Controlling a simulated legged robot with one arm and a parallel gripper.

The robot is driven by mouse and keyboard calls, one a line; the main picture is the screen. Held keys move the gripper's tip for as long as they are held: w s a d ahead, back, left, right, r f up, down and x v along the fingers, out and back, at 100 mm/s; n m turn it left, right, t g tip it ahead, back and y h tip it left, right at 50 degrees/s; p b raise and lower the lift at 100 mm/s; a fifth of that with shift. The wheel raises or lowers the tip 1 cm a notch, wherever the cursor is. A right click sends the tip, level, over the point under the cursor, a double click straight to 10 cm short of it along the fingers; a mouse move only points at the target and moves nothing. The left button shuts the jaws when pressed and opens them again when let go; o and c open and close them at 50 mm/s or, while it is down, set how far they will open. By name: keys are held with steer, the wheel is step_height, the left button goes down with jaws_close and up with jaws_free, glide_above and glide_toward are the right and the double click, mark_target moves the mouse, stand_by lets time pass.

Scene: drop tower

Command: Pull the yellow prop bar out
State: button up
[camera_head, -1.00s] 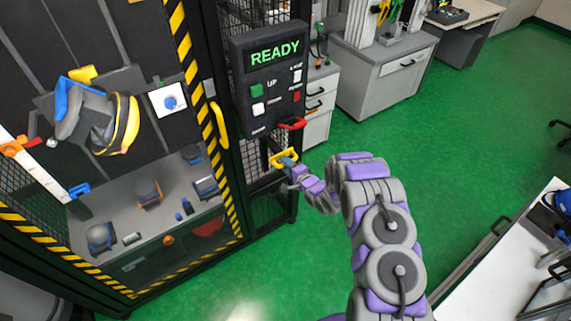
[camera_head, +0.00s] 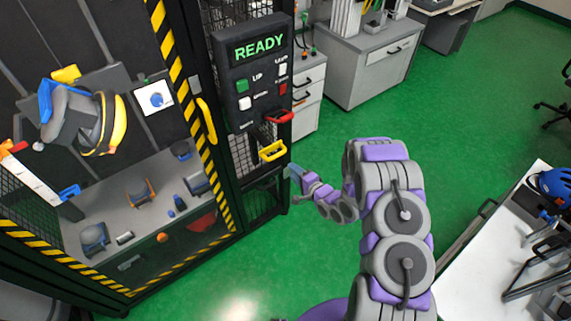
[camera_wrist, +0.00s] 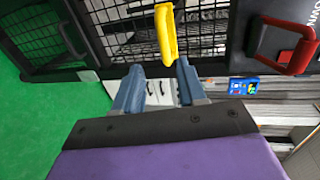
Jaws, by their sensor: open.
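The yellow handle of what looks like the prop bar (camera_head: 272,151) sticks out low on the tower's side, below a red handle (camera_head: 279,117). Any bar behind it is hidden. My gripper (camera_head: 292,173) is open and empty, below and to the right of the yellow handle, apart from it in the head view. In the wrist view, the yellow handle (camera_wrist: 165,35) hangs just beyond my two blue-grey fingertips (camera_wrist: 158,70), nearer the right one. Its near end shows in line with the gap between them. The red handle (camera_wrist: 287,45) is at the right there.
A control panel (camera_head: 254,72) reading READY, with several buttons, is above the handles. Another yellow handle (camera_head: 207,121) is on the striped tower door. A grey cabinet (camera_head: 365,62) stands behind, and a white table (camera_head: 490,262) at the right. Green floor (camera_head: 480,130) is clear between.

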steer(key=v, duration=0.5)
steer(key=shift+s+d, duration=0.2)
steer(key=shift+s, duration=0.05)
